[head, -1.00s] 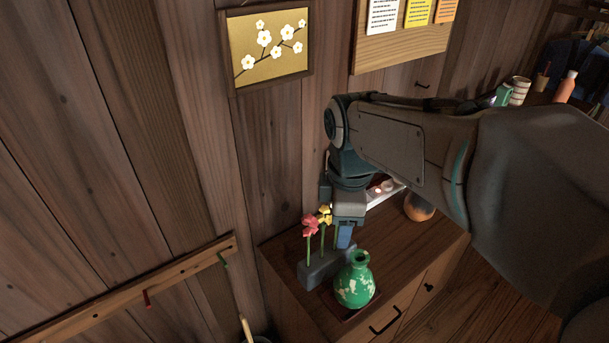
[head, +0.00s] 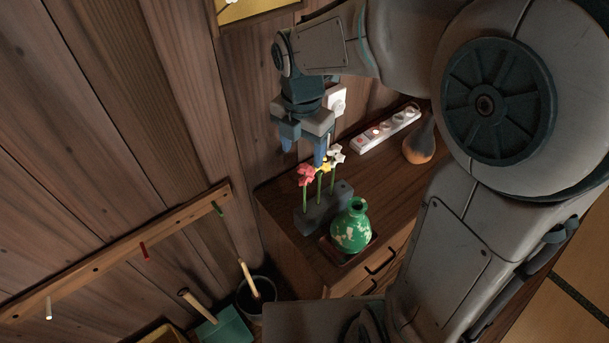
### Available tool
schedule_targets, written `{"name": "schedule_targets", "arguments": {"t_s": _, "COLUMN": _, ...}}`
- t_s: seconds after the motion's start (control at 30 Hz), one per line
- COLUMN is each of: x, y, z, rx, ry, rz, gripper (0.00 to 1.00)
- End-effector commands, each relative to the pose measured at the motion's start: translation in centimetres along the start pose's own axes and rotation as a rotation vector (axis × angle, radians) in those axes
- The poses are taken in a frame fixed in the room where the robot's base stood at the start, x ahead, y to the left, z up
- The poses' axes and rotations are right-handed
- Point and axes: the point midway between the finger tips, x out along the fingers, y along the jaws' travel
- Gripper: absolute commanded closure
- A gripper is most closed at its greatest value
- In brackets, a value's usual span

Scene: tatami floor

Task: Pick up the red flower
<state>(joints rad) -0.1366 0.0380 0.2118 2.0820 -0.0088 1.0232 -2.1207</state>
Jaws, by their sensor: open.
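The red flower (head: 306,174) stands upright on a green stem in a grey block holder (head: 323,209) on the wooden cabinet. A yellow flower (head: 324,164) and a white flower (head: 336,155) stand beside it in the same holder. My gripper (head: 303,157) is open and points down, with its blue fingers just above and around the level of the flower heads. Nothing is held.
A green vase (head: 352,228) with pale patches stands on a small tray in front of the holder. A power strip (head: 386,129) and a brown gourd-shaped vase (head: 419,142) are farther right. A peg rail (head: 120,252) runs along the wall at left, above a bucket (head: 257,297).

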Motion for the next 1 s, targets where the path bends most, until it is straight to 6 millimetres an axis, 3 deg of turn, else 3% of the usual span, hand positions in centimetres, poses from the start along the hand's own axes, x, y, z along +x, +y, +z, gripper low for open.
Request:
{"name": "schedule_targets", "arguments": {"t_s": 0.27, "x": 2.2, "y": -0.1, "z": 0.3, "rx": 0.003, "ry": 0.002, "rz": -0.002, "gripper": 0.4}}
{"name": "schedule_targets", "arguments": {"t_s": 0.53, "x": 6.0, "y": 0.0, "z": 0.9, "rx": 0.002, "ry": 0.001, "rz": -0.002, "gripper": 0.4}}
{"name": "schedule_targets", "arguments": {"t_s": 0.83, "x": 6.6, "y": 0.0, "z": 0.9, "rx": 0.003, "ry": -0.001, "rz": 0.001, "gripper": 0.4}}
{"name": "schedule_targets", "arguments": {"t_s": 0.87, "x": 6.6, "y": 0.0, "z": 0.9, "rx": 0.003, "ry": -0.001, "rz": 0.001, "gripper": 0.42}}
{"name": "schedule_targets", "arguments": {"t_s": 1.0, "x": 6.6, "y": 0.0, "z": 0.9, "rx": 0.003, "ry": -0.001, "rz": 0.001, "gripper": 0.81}}
